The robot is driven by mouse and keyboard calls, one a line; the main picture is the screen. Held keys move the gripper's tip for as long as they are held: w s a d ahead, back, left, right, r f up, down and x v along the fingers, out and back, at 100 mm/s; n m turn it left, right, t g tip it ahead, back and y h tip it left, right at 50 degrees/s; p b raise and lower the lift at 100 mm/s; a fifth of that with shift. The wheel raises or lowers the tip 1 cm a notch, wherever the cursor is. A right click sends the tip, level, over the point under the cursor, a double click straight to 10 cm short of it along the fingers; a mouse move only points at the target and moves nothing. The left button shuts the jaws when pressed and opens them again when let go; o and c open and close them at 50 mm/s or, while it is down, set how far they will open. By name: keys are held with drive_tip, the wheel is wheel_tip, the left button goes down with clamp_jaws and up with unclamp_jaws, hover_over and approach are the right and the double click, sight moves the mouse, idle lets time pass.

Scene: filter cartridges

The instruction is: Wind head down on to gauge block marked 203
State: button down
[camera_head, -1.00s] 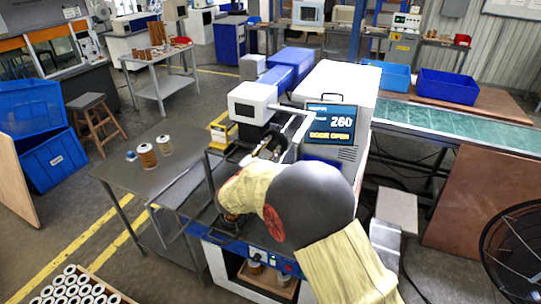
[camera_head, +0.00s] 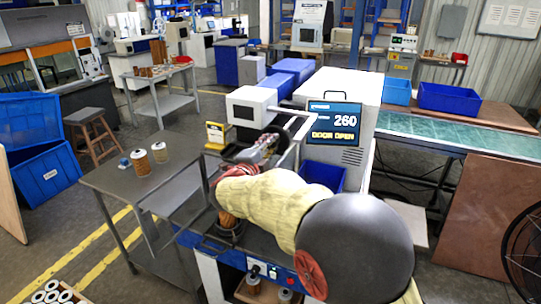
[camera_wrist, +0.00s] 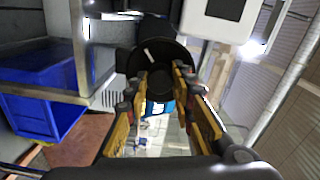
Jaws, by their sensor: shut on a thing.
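The machine's display (camera_head: 333,123) reads 260 and DOOR OPEN. My gripper (camera_wrist: 160,100) is shut on a black round knob (camera_wrist: 158,62) with a white mark, seen in the wrist view. The fingers lie on either side of its lower part. In the head view my gripper (camera_head: 262,148) is at the machine's left side, below the white-fronted head housing (camera_head: 250,104), and is partly hidden. No block marked 203 can be made out.
A brown cartridge (camera_head: 229,220) shows partly under my arm. A blue bin (camera_head: 322,175) is close behind my arm. A green conveyor (camera_head: 440,135) runs to the right, and a black fan (camera_head: 525,240) is at lower right.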

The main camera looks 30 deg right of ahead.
drive_tip(key=shift+m+b, duration=1.5)
drive_tip(key=c, duration=1.5)
unclamp_jaws()
drive_tip(key=v, duration=1.2)
